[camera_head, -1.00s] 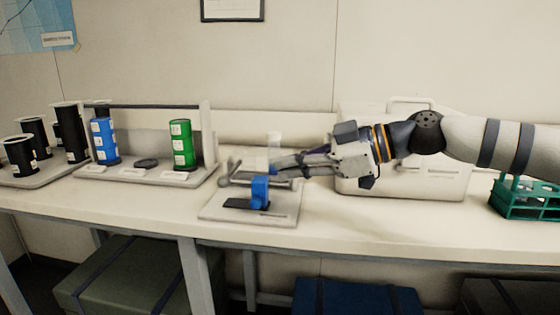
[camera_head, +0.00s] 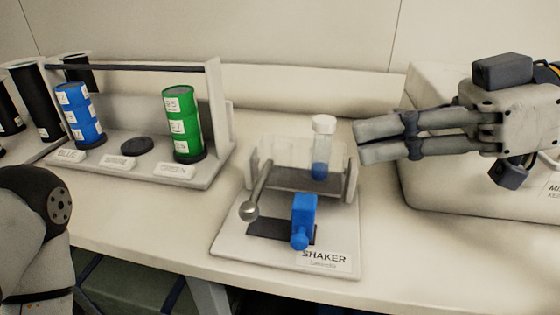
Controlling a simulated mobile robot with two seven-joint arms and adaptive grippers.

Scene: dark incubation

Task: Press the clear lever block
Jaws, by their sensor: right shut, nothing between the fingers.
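The shaker (camera_head: 230,262) is a pale base plate labelled SHAKER on the bench. It carries a blue lever block (camera_head: 304,210) with a blue knob in front, over a dark strip (camera_head: 264,228). Beside it, a metal lever with a ball end (camera_head: 249,210) slants down at the left. Behind is a clear, see-through holder (camera_head: 284,152) with a white-capped vial of blue liquid (camera_head: 320,165) upright at its right. My right gripper (camera_head: 358,143) is shut and empty, right of the vial and apart from the lever block. My left gripper is out of view.
A rack at the left holds a blue canister stack (camera_head: 80,115) and a green one (camera_head: 182,123), with a dark disc (camera_head: 137,146) between. Black canisters (camera_head: 35,98) stand farther left. A white box (camera_head: 440,185) stands right. Bench between rack and shaker is clear.

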